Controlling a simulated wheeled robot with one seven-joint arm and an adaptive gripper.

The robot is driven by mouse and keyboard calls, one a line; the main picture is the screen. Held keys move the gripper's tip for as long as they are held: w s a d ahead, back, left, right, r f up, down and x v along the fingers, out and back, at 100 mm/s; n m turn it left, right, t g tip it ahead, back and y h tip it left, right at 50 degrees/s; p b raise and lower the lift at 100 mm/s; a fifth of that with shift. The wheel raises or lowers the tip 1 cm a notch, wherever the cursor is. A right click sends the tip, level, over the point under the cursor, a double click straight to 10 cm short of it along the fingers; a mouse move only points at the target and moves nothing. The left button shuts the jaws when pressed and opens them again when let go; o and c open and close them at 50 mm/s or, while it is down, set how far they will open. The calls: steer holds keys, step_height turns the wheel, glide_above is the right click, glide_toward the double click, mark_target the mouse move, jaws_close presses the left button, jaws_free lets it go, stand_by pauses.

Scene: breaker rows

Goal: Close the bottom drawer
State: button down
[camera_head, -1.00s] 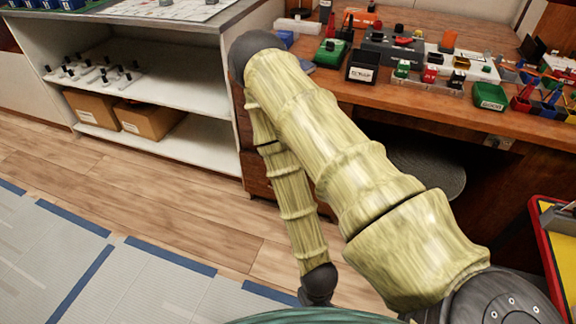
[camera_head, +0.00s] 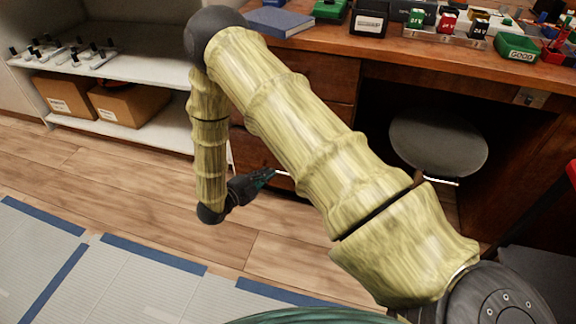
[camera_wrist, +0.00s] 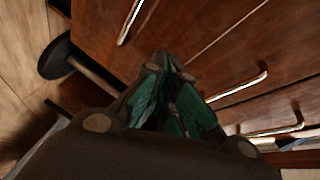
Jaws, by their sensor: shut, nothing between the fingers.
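The desk's wooden drawer stack shows in the head view, mostly behind my arm. The bottom drawer (camera_head: 250,150) is low in that stack, and how far it stands out is hard to tell. A pale handle (camera_head: 284,173) shows just right of my gripper (camera_head: 265,177), which is low in front of the stack. In the wrist view, my gripper's green fingers (camera_wrist: 176,100) are together and empty, in front of brown drawer fronts. Three metal handles show there: one at the top (camera_wrist: 131,20), one right of the fingers (camera_wrist: 240,88) and one lower right (camera_wrist: 276,132). Contact is unclear.
A round stool (camera_head: 438,140) stands under the desk (camera_head: 430,68), right of the drawers. It also shows in the wrist view (camera_wrist: 56,55). A white shelf (camera_head: 140,68) with cardboard boxes (camera_head: 130,103) stands left. Wooden floor (camera_head: 270,235) is clear in front.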

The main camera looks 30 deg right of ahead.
steer(key=w+d+r+m+g+h+b, duration=0.1)
steer(key=d+r+m+g+h+b, duration=0.1)
steer(key=d+m+g+b, duration=0.4)
steer(key=shift+w+d+r+m+h+b, duration=0.3)
steer(key=shift+w+d+m+b, duration=0.1)
steer(key=shift+d+m+b, duration=1.45)
steer(key=shift+d+n, duration=0.25)
steer(key=shift+d, duration=0.05)
